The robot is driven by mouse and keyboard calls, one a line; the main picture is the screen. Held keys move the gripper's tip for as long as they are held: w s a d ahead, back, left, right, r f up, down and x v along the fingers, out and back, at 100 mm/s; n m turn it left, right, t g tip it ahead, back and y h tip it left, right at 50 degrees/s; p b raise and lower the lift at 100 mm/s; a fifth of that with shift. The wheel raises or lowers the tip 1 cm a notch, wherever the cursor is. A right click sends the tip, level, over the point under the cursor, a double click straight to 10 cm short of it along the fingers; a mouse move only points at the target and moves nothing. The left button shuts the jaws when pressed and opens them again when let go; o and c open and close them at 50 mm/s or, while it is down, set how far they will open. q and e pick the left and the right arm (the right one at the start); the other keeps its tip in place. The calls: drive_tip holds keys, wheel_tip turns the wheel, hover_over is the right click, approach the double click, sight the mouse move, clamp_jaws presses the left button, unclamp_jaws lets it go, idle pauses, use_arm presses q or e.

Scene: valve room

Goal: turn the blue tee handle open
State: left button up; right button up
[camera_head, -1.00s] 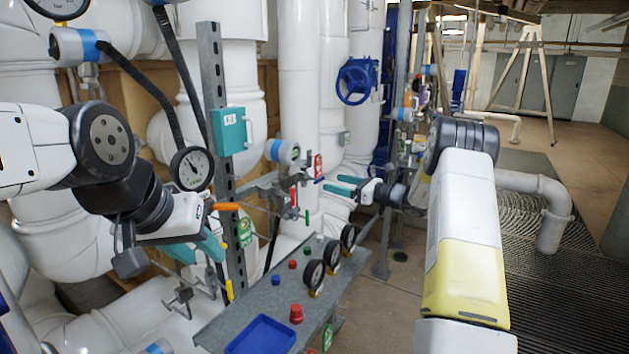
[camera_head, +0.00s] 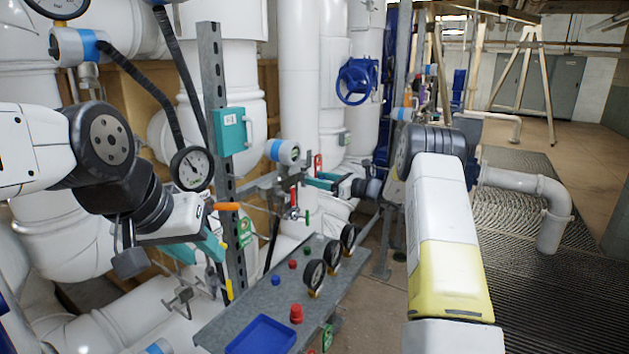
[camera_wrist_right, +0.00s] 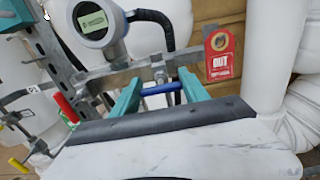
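The blue tee handle (camera_wrist_right: 161,88) shows in the right wrist view as a short, nearly level blue bar on a metal fitting below a grey pipe. My right gripper (camera_wrist_right: 158,78) is open, with its teal fingers on either side of the bar. The left end of the bar looks close to the left finger; I cannot tell if they touch. In the head view my right gripper (camera_head: 323,181) is at the pipework above the bench, and the handle cannot be made out there. My left gripper (camera_head: 203,248) is open and empty beside the perforated post.
A round display gauge (camera_wrist_right: 95,20) and a red lever (camera_wrist_right: 66,108) are to the left. A grey bench (camera_head: 250,298) with small gauges, buttons and a blue tray (camera_head: 262,336) stands below.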

drive_tip(key=c, duration=0.5)
drive_tip(key=n, duration=0.4)
drive_tip(key=shift+s+n, duration=0.1)
drive_tip(key=shift+n, duration=0.2)
drive_tip(key=n, duration=0.3)
drive_tip(key=shift+n, duration=0.4)
drive_tip(key=n, duration=0.5)
drive_tip(key=shift+s+f, duration=0.1)
drive_tip(key=shift+a+f+n, duration=0.1)
drive_tip(key=shift+f+n, duration=0.05)
drive_tip(key=shift+n, duration=2.15)
